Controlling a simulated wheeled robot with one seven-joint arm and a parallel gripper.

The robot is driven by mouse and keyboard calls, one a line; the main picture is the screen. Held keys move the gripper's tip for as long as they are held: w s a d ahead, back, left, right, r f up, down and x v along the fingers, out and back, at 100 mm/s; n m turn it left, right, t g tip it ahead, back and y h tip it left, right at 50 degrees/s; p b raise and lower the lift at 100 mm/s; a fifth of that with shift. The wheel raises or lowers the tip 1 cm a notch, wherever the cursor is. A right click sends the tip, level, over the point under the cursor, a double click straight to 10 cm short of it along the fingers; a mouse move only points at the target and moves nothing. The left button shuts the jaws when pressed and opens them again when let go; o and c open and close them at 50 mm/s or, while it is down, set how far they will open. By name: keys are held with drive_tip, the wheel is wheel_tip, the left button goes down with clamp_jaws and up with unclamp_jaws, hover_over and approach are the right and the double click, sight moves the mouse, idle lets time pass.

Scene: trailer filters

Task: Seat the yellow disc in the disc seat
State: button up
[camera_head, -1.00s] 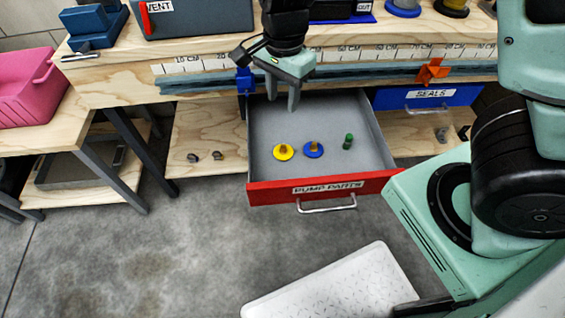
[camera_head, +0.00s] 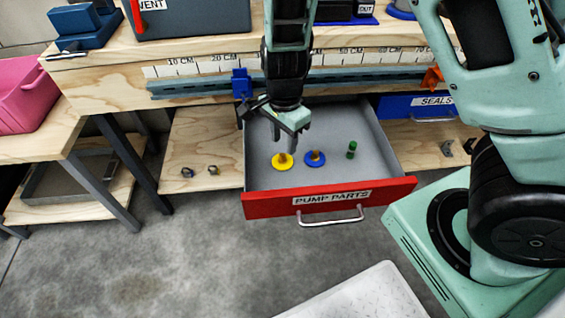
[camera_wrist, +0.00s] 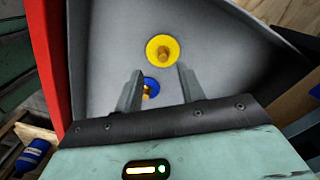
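The yellow disc (camera_head: 283,162), with a small brass-coloured knob, lies on the floor of the open red-fronted drawer (camera_head: 330,200). My gripper (camera_head: 291,146) is over the drawer, above and near the yellow disc, with nothing held. In the wrist view the two fingers (camera_wrist: 160,70) are spread apart. There the yellow disc (camera_wrist: 153,50) shows just beyond the fingertips, and the blue disc (camera_wrist: 151,95) shows between the fingers, partly covered. I cannot make out which thing is the disc seat.
The blue disc (camera_head: 315,159) lies right of the yellow one, and a green part (camera_head: 351,150) farther right. The bench edge with its ruler strip (camera_head: 200,65) is behind the drawer. A pale mat (camera_head: 365,295) lies in front.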

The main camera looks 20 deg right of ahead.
sight(282, 154)
drive_tip(key=f+b, duration=0.1)
drive_tip(key=f, duration=0.2)
drive_tip(key=f+b, duration=0.1)
drive_tip(key=f, duration=0.1)
drive_tip(key=shift+w+b, duration=0.25)
drive_tip(key=shift+b, duration=0.1)
drive_tip(key=shift+r, duration=0.1)
clamp_jaws()
